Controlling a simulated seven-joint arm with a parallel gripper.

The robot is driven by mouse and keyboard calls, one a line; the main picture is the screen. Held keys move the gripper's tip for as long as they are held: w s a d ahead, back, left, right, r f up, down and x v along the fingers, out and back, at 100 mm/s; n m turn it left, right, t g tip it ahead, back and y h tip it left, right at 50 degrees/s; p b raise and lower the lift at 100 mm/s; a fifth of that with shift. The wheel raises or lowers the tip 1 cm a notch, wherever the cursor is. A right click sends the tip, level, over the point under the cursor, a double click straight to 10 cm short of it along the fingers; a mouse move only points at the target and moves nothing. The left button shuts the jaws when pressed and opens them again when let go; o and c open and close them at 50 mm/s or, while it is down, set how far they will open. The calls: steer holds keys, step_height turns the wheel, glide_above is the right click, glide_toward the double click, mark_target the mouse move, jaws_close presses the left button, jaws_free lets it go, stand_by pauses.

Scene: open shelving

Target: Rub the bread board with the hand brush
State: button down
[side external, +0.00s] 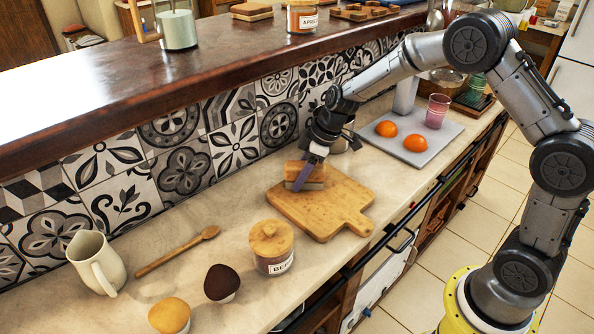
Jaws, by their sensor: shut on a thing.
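The bread board (336,208) is a wooden board with a handle, lying flat on the counter in the middle of the side external view. The hand brush (304,174) is a small wooden block with a greyish lower layer, over the back left part of the board. My gripper (304,178) points down at the brush and is shut on it. A purple finger shows in front of the brush; the other finger is hidden. The brush appears to touch the board, but I cannot tell for certain.
A jar with a wooden lid (272,262) stands just front left of the board. A grey tray (428,150) with two oranges (415,143) and a pink glass (437,112) is at the right. A wooden spoon (176,252), white pitcher (95,270) and two muffins (222,283) are at the left. A tiled wall stands behind.

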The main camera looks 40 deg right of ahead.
mark_target(285, 181)
steer(key=shift+s, duration=5.8)
steer(key=shift+a, duration=0.75)
steer(key=shift+w, duration=6.75)
steer(key=shift+w+a, duration=0.25)
steer(key=shift+s+a, duration=0.1)
steer(key=shift+a, duration=0.3)
steer(key=shift+s+a, duration=0.1)
steer(key=shift+a, duration=0.15)
steer(key=shift+s, duration=6.8)
step_height(285, 181, up, 8)
steer(key=shift+d, duration=0.1)
